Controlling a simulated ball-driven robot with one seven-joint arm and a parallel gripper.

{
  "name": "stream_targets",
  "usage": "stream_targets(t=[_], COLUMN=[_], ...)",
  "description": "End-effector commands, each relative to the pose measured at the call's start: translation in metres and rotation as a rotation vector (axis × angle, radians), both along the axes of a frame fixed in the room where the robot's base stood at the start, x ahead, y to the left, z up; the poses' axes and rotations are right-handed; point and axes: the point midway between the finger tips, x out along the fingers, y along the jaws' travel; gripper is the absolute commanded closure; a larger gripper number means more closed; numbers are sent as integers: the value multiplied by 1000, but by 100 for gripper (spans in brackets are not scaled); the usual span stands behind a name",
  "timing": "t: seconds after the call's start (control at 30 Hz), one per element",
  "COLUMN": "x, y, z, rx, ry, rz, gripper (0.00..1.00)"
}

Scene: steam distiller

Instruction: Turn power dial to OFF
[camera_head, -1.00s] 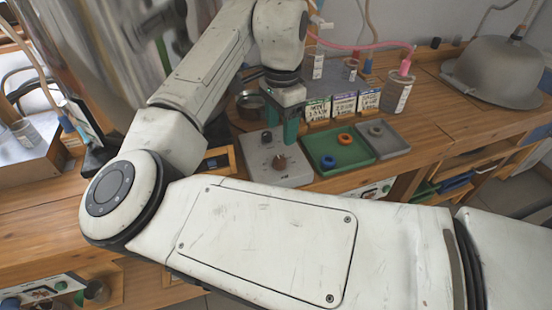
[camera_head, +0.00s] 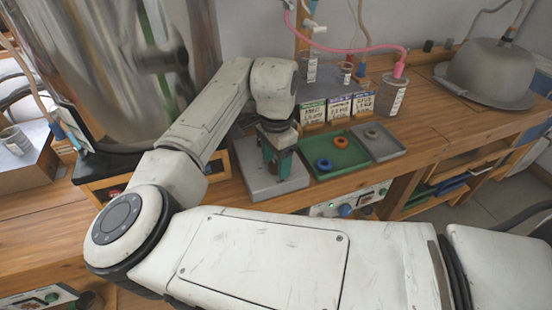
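A grey metal control box (camera_head: 292,184) sits on the wooden bench, left of the green tray. My gripper (camera_head: 277,172) points down over the middle of this box, with its teal fingers low, close to the top face. The brown dial on the box is hidden behind the fingers and wrist, so I cannot tell whether they touch it. The gap between the fingertips is not clear. The dial's setting and any label cannot be read.
The green tray (camera_head: 345,169) with blue and orange rings and a grey tray (camera_head: 386,150) stand to the right. Labelled boxes (camera_head: 340,107) stand behind. A large steel vessel (camera_head: 110,70) is at left. A panel with a blue knob (camera_head: 345,210) sits under the bench edge.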

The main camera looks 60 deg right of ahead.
Motion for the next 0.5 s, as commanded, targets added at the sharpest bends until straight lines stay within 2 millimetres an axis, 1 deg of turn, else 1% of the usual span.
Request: stream_targets(t=[0.03,0.07,0.5], x=[0,0,0], y=[0,0,0], z=[0,0,0], rx=[0,0,0], ry=[0,0,0], rz=[0,0,0], gripper=[45,48,90])
